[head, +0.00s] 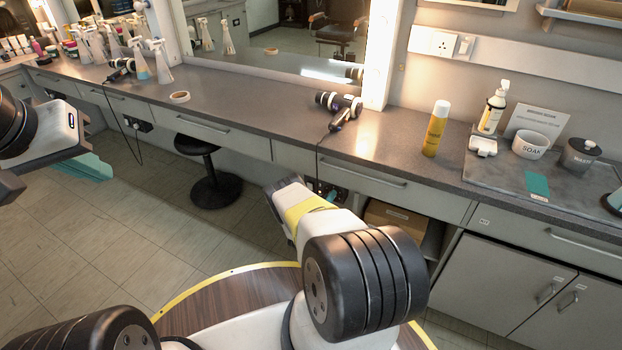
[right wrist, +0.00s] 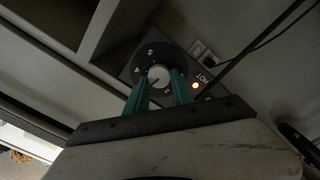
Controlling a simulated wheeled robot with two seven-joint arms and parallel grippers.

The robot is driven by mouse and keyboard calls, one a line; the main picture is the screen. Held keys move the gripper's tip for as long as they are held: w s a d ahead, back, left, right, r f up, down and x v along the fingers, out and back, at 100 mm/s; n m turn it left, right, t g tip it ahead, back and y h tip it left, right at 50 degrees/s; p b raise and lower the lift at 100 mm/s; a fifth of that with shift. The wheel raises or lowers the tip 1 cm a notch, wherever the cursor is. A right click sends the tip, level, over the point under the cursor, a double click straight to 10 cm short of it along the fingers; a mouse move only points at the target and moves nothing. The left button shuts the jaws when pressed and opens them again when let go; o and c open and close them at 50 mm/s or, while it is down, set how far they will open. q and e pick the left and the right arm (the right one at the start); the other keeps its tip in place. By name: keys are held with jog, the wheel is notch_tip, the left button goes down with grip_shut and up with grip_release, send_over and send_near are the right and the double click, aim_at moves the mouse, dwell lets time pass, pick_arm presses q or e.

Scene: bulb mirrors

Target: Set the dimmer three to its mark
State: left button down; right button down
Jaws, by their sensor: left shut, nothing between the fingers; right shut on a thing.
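In the right wrist view a pale round knob (right wrist: 157,74) sits on a black dial plate (right wrist: 147,52) that bears a 5 and other small characters. My right gripper (right wrist: 161,82) has its green fingers on either side of the knob and is shut on it. I cannot read where the knob points, or whether it is dimmer three. In the head view my right wrist hides most of the panel (head: 327,190) under the counter. My left gripper (head: 88,167) is shut and empty above the floor at the left.
An orange lamp (right wrist: 195,86) glows beside the word HOT. A black cable (right wrist: 238,65) runs close to the right finger. A hair dryer (head: 339,106) and a yellow can (head: 436,129) stand on the counter (head: 250,114). A black stool (head: 214,190) stands below. The floor at left is clear.

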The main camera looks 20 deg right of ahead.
jog(key=shift+f+n, duration=0.1)
jog(key=shift+n, duration=0.5)
jog(key=shift+a+n, duration=0.1)
jog(key=shift+n, duration=0.2)
jog(key=c, duration=1.1)
grip_release()
jog(key=v, duration=0.7)
jog(key=shift+s+a, duration=0.25)
